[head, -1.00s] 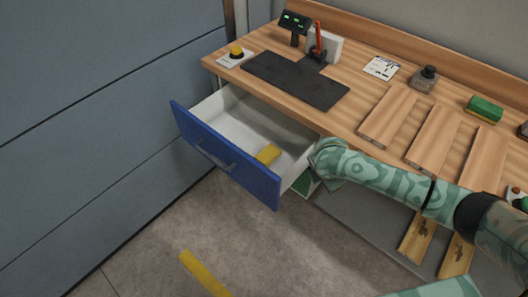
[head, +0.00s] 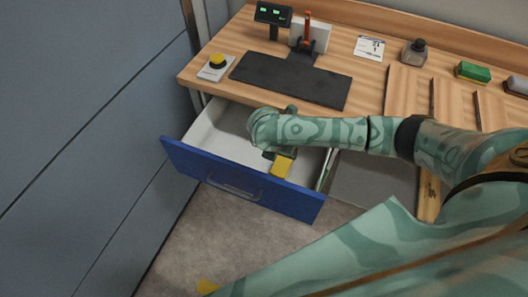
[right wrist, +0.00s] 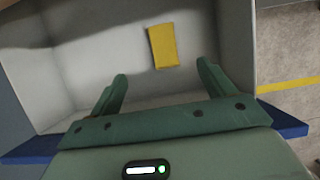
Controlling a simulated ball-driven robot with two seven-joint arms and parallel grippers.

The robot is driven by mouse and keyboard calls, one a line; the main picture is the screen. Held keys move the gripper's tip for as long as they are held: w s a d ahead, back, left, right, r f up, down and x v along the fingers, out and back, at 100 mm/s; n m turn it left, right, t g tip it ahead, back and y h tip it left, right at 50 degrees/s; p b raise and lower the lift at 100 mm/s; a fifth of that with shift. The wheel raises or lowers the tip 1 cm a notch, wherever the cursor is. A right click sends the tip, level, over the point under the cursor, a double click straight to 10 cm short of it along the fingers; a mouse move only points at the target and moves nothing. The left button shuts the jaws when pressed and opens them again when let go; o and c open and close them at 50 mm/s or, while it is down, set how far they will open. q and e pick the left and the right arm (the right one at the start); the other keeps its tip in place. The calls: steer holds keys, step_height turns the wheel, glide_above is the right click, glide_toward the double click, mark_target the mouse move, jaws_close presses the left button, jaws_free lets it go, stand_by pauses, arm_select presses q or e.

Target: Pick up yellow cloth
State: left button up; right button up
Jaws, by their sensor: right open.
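The yellow cloth (head: 282,165) lies flat on the white floor of the open blue-fronted drawer (head: 240,180). It is a small folded rectangle, partly hidden by my right gripper in the head view. In the right wrist view the whole cloth (right wrist: 163,46) shows beyond the fingertips, a little to the right of the middle. My right gripper (right wrist: 161,78) is open and empty, with its fingers inside the drawer opening, apart from the cloth. In the head view my right gripper (head: 270,153) hangs over the drawer. My left gripper is not in view.
The wooden worktop (head: 215,78) stands behind and above the drawer. A blue-grey wall (head: 90,110) rises close on the left.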

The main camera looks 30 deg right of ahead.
steer(key=b, duration=0.6)
glide_above(282, 163)
steer(key=a, duration=0.2)
steer(key=f, duration=0.6)
steer(key=s+f, duration=0.1)
steer(key=f, duration=0.2)
steer(key=shift+d+f, duration=0.15)
steer(key=shift+f, duration=0.2)
steer(key=shift+w+d+f+b, duration=0.15)
steer(key=shift+d+f+b, duration=0.15)
steer(key=shift+f, duration=0.35)
steer(key=b+x, duration=0.3)
steer(key=x, duration=0.1)
steer(key=shift+s+a+f, duration=0.1)
steer(key=shift+s+f, duration=0.1)
steer(key=shift+s, duration=0.1)
steer(key=shift+w+f, duration=0.1)
steer(key=shift+f, duration=0.15)
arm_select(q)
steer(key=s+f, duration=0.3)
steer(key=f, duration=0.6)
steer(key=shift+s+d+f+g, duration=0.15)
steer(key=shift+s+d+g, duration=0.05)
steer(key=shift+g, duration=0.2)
arm_select(e)
steer(key=shift+r, duration=0.2)
steer(key=shift+f, duration=0.2)
steer(key=shift+c, duration=0.3)
steer(key=c, duration=1)
